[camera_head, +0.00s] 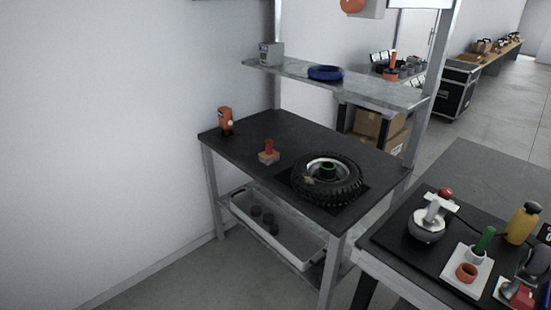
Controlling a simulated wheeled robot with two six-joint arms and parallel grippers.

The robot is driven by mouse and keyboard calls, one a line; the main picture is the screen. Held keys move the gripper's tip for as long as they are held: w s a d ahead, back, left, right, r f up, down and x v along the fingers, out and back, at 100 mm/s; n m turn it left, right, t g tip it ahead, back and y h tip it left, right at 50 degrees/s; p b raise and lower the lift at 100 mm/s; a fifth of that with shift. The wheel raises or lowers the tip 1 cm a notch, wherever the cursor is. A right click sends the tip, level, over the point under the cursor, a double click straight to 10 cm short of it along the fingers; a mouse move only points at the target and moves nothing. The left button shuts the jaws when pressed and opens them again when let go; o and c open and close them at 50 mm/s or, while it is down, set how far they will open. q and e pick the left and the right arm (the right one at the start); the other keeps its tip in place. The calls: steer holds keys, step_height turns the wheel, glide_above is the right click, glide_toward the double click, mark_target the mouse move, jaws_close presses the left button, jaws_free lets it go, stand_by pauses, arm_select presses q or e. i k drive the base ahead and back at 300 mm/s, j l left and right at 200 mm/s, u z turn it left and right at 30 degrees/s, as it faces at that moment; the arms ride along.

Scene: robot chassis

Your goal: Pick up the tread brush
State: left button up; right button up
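A small brush-like object (269,152) with an upright red handle and a pale block-shaped base stands on the dark workbench top (225,146). I take it to be the tread brush; its bristles are too small to make out. It stands left of a black wheel with a knobbly tyre (346,195), apart from it. Neither of my grippers shows in the head view.
An orange device (225,120) stands at the bench's back left. A shelf (376,93) above holds a blue ring (325,73) and a grey box. A white bin (283,234) sits underneath. A second table (500,180) with several tools is at right.

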mark_target(267, 157)
steer(key=i+z, duration=0.3)
steer(key=i, duration=0.2)
steer(key=i+j+z, duration=0.1)
steer(key=i+z, duration=0.15)
steer(key=i, duration=0.3)
